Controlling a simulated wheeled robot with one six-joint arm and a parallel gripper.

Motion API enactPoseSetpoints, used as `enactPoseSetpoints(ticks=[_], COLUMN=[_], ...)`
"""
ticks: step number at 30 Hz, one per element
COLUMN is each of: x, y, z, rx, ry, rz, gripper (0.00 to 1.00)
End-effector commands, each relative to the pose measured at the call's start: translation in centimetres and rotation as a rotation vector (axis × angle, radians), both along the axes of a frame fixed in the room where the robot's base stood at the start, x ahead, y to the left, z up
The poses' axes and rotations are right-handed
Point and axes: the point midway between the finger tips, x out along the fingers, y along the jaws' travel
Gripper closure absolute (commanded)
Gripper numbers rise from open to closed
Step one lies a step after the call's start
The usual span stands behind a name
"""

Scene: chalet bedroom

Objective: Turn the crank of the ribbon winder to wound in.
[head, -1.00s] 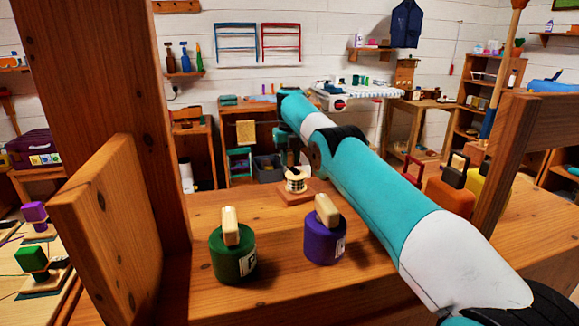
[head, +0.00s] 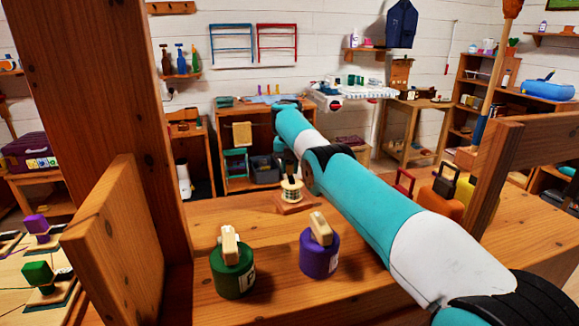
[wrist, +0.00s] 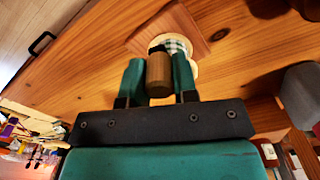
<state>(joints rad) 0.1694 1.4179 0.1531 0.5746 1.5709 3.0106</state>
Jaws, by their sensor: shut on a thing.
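The ribbon winder (head: 291,196) stands on the wooden bench, a small pale spool on a reddish square base. In the wrist view its wooden base (wrist: 196,22) and a checked ribbon on the spool show behind my gripper. My gripper (wrist: 158,78) has its two teal fingers shut on the crank's brown cylindrical knob (wrist: 159,74), one on each side. The knob and fingers hide part of the spool, and the crank's arm is not clearly visible. In the head view my gripper is small and dark just above the winder, its fingers hard to make out.
A wooden post (head: 125,100) and board rise at left. Orange and yellow objects stand right of my arm.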

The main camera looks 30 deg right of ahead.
Motion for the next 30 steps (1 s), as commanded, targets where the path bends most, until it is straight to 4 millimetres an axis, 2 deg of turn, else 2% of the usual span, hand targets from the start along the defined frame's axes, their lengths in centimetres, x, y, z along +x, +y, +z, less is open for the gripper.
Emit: enactPoseSetpoints(ticks=[5, 6, 9, 20, 25, 30], x=[0.0, 0.0, 0.0, 0.0, 0.0, 0.0], y=[0.0, 0.0, 0.0, 0.0, 0.0, 0.0], z=[0.0, 0.0, 0.0, 0.3, 1.7, 4.4], rx=[0.001, 0.001, 0.000, -0.001, -0.001, -0.001], ry=[0.001, 0.001, 0.000, -0.001, -0.001, -0.001], rz=[0.001, 0.001, 0.001, 0.001, 0.001, 0.001], gripper=[0.97, 0.71, 0.48, 0.47, 0.47, 0.47])
